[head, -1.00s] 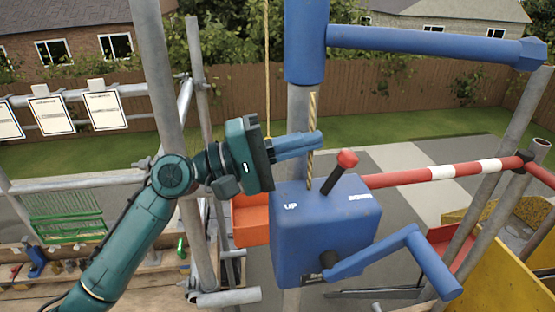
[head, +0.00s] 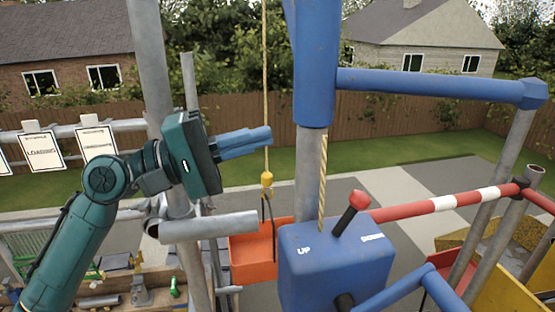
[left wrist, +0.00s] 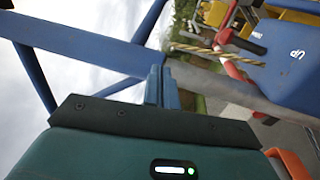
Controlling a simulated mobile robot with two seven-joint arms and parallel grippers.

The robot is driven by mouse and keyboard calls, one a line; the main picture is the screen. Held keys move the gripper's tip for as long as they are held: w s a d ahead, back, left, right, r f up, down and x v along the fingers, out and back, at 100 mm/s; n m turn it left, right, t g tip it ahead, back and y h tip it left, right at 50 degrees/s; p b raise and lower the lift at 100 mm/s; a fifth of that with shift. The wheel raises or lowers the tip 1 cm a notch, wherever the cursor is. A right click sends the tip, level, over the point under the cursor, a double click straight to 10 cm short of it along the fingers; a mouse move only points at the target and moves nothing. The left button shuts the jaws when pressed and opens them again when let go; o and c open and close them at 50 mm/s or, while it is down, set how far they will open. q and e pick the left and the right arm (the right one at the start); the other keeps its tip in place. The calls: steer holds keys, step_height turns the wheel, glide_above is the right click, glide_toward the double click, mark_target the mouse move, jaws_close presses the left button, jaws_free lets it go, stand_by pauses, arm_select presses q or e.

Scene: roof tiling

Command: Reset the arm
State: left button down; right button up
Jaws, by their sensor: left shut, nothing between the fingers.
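My left arm comes in from the left of the head view, teal, with blue fingers. My left gripper (head: 262,137) is shut and empty, pointing right, left of the blue post and near the yellow rope. In the left wrist view its fingers (left wrist: 162,88) are together with nothing between them. The blue winch box (head: 335,262), marked UP, is below and right of the gripper and apart from it. Its red-knobbed lever (head: 351,213) leans to the right. The box also shows in the left wrist view (left wrist: 280,60). My right gripper is not in view.
An orange bucket (head: 252,258) is beside the box, below a hook (head: 267,190) on the rope. Grey scaffold tubes (head: 208,226) stand close to my left arm. A red-and-white rail (head: 450,202) runs to the right. Signs (head: 42,150) hang at left.

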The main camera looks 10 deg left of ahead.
arm_select(q)
steer(key=shift+s+a+r, duration=0.25)
steer(key=shift+a+r, duration=0.25)
steer(key=shift+a, duration=0.05)
steer(key=w+a+f+t+y, duration=0.1)
steer(key=w+f+t+y, duration=0.2)
steer(key=f, duration=1)
steer(key=f+t+y, duration=0.2)
steer(key=f+y, duration=0.3)
steer(key=f, duration=0.9)
steer(key=s+f+m+g+y, duration=0.1)
steer(key=s+f+m+y, duration=0.2)
steer(key=s+f, duration=0.5)
steer(key=s+a+f+m+g+y, duration=0.1)
steer(key=s+f+m+y, duration=0.3)
steer(key=s+f, duration=0.5)
step_height(320, 180, down, 4)
steer(key=shift+f+m, duration=0.25)
steer(key=shift+m, duration=0.05)
steer(key=shift+a, duration=0.1)
